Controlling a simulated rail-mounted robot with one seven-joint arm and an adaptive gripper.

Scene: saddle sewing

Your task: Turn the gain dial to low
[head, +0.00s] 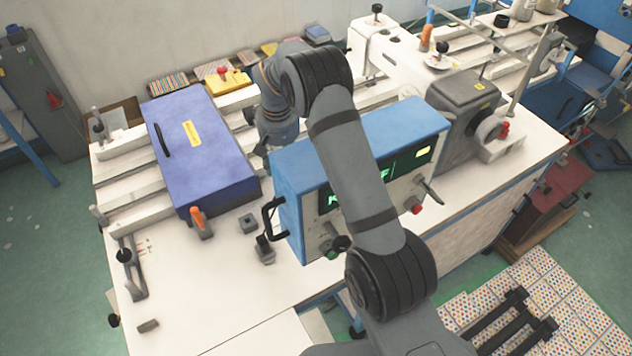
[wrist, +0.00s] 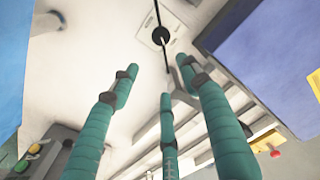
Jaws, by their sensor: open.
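A blue control box (head: 290,190) with green displays stands on the white table. Its front carries a black knob (head: 341,243), a red button (head: 416,208) and a lever; my arm hides part of this front. I cannot tell which control is the gain dial. My gripper (wrist: 160,78) shows three green fingers spread apart, with nothing between them. Beyond the fingertips in the wrist view is a round black piece (wrist: 160,35) on a pale plate, apart from the fingers. In the head view my gripper is mostly hidden behind the blue box.
A dark blue case (head: 205,150) lies left of the box on the white table (head: 200,290). A grey machine (head: 470,100) stands at the right. Small tools sit near the left edge; the front left tabletop is mostly clear.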

